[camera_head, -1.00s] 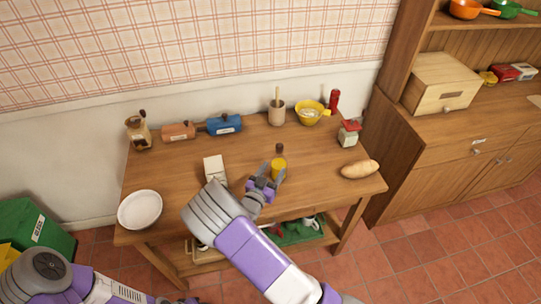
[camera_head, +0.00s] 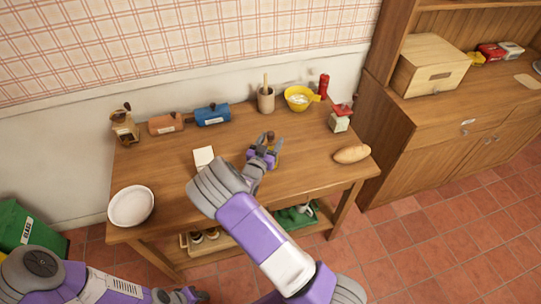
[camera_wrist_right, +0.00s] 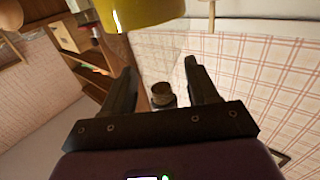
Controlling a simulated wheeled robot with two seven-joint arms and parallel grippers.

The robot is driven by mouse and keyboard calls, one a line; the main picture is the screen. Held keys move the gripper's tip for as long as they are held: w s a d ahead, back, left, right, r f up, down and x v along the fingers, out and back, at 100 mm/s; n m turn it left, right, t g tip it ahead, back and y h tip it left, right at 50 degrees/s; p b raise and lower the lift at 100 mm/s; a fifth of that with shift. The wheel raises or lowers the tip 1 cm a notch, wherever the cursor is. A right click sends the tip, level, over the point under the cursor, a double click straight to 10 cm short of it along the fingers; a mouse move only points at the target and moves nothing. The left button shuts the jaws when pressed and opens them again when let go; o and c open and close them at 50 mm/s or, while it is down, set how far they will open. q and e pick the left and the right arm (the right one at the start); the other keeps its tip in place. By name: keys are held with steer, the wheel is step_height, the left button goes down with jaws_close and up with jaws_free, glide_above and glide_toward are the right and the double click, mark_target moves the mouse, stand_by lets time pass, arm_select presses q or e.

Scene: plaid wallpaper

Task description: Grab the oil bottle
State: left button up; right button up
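The oil bottle (camera_head: 270,136) stands upright on the wooden table (camera_head: 235,205). In the head view its dark top shows above my right gripper (camera_head: 266,152), and most of its yellow body is hidden behind the gripper. The right gripper's fingers reach around the bottle, one on each side. In the right wrist view the two fingers (camera_wrist_right: 160,85) are spread apart. A small brown round piece (camera_wrist_right: 162,94), apparently the bottle's top, lies between them with gaps on both sides. My left gripper (camera_head: 185,295) is low at the bottom edge, away from the table; its fingers are unclear.
A yellow bowl (camera_head: 299,98) and a mortar (camera_head: 266,101) are behind. A potato-like item (camera_head: 351,154) lies right. The table's front middle is clear.

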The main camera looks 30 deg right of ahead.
jaws_close()
stand_by(0.3)
